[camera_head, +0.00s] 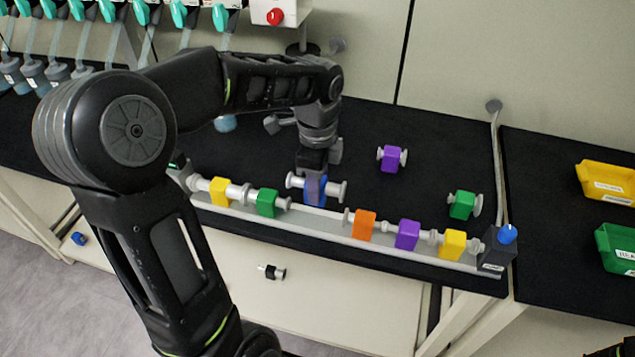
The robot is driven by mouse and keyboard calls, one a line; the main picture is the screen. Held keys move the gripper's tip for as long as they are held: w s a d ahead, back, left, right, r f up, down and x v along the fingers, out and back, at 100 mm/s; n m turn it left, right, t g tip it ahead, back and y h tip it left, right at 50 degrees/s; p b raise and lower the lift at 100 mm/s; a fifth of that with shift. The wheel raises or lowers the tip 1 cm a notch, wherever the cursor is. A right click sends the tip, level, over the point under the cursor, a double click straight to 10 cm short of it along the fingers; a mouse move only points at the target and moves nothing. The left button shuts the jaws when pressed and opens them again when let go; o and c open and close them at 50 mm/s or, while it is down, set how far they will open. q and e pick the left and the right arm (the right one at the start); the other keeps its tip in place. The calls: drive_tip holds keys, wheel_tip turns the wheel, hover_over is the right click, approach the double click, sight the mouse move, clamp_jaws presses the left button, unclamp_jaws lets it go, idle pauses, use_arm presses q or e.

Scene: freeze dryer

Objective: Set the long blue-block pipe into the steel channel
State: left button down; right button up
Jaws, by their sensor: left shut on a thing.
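The long blue-block pipe (316,189) has a blue block at its middle and grey flanged ends. My left gripper (315,171) comes down from above and is shut on the blue block. The steel channel (345,238) runs along the front edge of the black bench. The pipe shows at the gap in the channel's row, between the green-block piece (267,202) and the orange-block piece (364,225). It is roughly in line with the channel; whether it touches it I cannot tell.
Purple (407,235) and yellow (453,244) blocks sit further right in the channel, another yellow (221,191) at left. A dark end block with blue knob (507,234) closes the right end. Loose purple (391,158) and green (461,205) pieces lie behind. Bins (607,182) stand right.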

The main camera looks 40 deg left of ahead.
use_arm(q)
drive_tip(key=shift+f+b, duration=2.7)
drive_tip(key=shift+f, duration=1.5)
idle(2.5)
drive_tip(key=c, duration=0.8)
unclamp_jaws()
drive_tip(key=shift+c, duration=0.2)
wheel_tip(320, 180, up, 8)
drive_tip(key=shift+f, duration=0.1)
